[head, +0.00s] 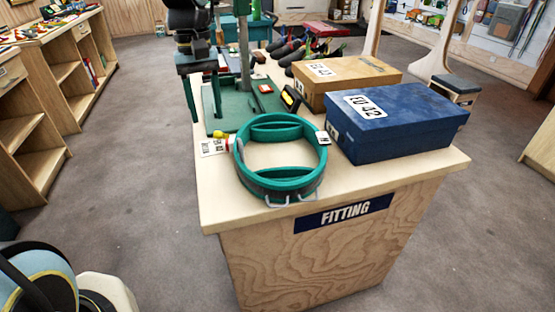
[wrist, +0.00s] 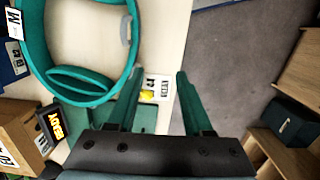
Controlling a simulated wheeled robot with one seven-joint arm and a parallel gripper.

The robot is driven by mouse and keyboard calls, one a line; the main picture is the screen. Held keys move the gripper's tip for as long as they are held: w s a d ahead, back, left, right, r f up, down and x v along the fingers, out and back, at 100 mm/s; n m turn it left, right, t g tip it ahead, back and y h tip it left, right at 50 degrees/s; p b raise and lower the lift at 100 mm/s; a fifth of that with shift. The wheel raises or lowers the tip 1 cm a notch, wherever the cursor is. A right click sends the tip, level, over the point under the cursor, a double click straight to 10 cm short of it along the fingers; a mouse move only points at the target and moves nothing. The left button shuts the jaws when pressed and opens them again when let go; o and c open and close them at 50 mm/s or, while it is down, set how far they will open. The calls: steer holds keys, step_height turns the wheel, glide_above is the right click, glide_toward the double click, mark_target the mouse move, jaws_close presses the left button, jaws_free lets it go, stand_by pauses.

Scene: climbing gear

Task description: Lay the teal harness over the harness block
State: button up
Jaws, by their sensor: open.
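The teal harness (head: 316,142) lies as an open ring on the near end of the fitting table, with tags at its sides. It also shows at the upper left of the wrist view (wrist: 32,62). My gripper (head: 207,114) is open and empty, pointing down beyond the ring's left side. In the wrist view my gripper (wrist: 160,74) has the harness's white tag (wrist: 163,84) between its fingers in the picture; contact cannot be told. A green base with an upright post (head: 243,55) stands behind the harness. I cannot tell whether it is the harness block.
A blue shoe box (head: 400,125) and a brown shoe box (head: 350,75) stand right of the harness. A black and yellow sign (head: 290,98) is behind it. Several shoes and a red box (head: 318,29) are farther back. Grey floor is clear left of the table (head: 225,212).

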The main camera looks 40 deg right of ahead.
glide_toward(237, 147)
steer(key=w, duration=0.2)
steer(key=shift+s+d+f, duration=0.2)
steer(key=shift+s+f, duration=0.2)
steer(key=shift+f, duration=0.25)
steer(key=f, duration=0.4)
steer(key=shift+s+a+f, duration=0.1)
steer(key=shift+s+f, duration=0.15)
steer(key=shift+f, duration=0.15)
steer(key=shift+s+f+p, duration=0.15)
steer(key=shift+f+p, duration=0.6)
steer(key=shift+f, duration=1.85)
jaws_close()
